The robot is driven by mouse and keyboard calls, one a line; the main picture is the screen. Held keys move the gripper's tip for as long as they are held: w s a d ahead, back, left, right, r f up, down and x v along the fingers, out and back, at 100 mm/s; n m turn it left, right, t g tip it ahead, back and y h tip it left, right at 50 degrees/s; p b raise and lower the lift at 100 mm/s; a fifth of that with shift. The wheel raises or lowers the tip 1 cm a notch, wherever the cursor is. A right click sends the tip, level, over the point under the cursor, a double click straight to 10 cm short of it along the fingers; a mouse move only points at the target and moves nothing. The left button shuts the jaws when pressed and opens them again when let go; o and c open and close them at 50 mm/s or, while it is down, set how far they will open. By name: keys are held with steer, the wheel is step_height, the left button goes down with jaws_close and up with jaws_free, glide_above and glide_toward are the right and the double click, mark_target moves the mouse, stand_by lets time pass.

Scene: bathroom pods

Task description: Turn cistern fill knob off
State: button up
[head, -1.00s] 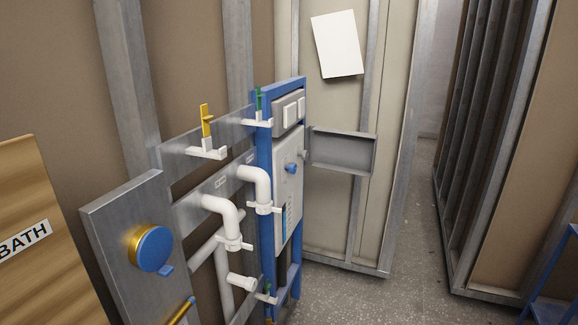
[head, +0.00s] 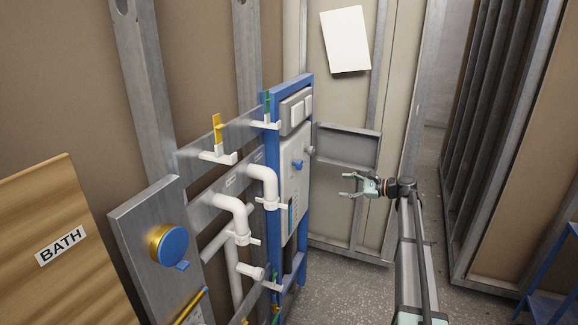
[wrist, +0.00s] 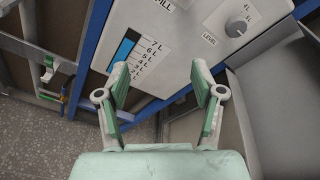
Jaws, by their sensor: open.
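The white cistern panel (head: 290,205) sits in a blue frame (head: 274,190). A blue knob (head: 298,164) projects from its upper part, with a grey knob (head: 309,151) to its right. In the wrist view, the panel (wrist: 185,45) shows part of a "FILL" label at the top edge, a blue level scale (wrist: 124,50) and a grey knob (wrist: 236,27) marked "LEVEL". The blue knob is outside the wrist view. My gripper (head: 346,185) is open and empty, right of the panel and lower than the blue knob. Its spread fingers (wrist: 160,76) also show in the wrist view.
White pipes (head: 236,215) and a yellow-handled valve (head: 218,127) are left of the panel. A grey metal box (head: 347,148) on the wall stands close behind my gripper. A wooden BATH board (head: 60,230) is at far left. Open floor (head: 350,290) lies below.

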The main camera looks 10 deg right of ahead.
mark_target(302, 166)
steer(key=w+a+r+m+y+p, duration=0.1)
steer(key=w+a+p, duration=0.1)
steer(key=a, duration=0.3)
steer(key=w+a+r+m+p, duration=0.1)
steer(key=w+a+r, duration=0.1)
steer(key=w+a, duration=0.2)
steer(key=w+a+r+m+y+p, duration=0.1)
steer(key=w+a+p, duration=0.1)
steer(key=a, duration=0.5)
steer(key=shift+w+a+r+m+y+p, duration=0.1)
steer(key=shift+w+a+m+y+p, duration=0.1)
steer(key=shift+w, duration=0.25)
steer(key=shift+w+a+r+m+y+p, duration=0.1)
steer(key=shift+w+a+m, duration=0.1)
steer(key=shift+w, duration=0.25)
steer(key=shift+d, duration=0.1)
steer(key=c, duration=1.2)
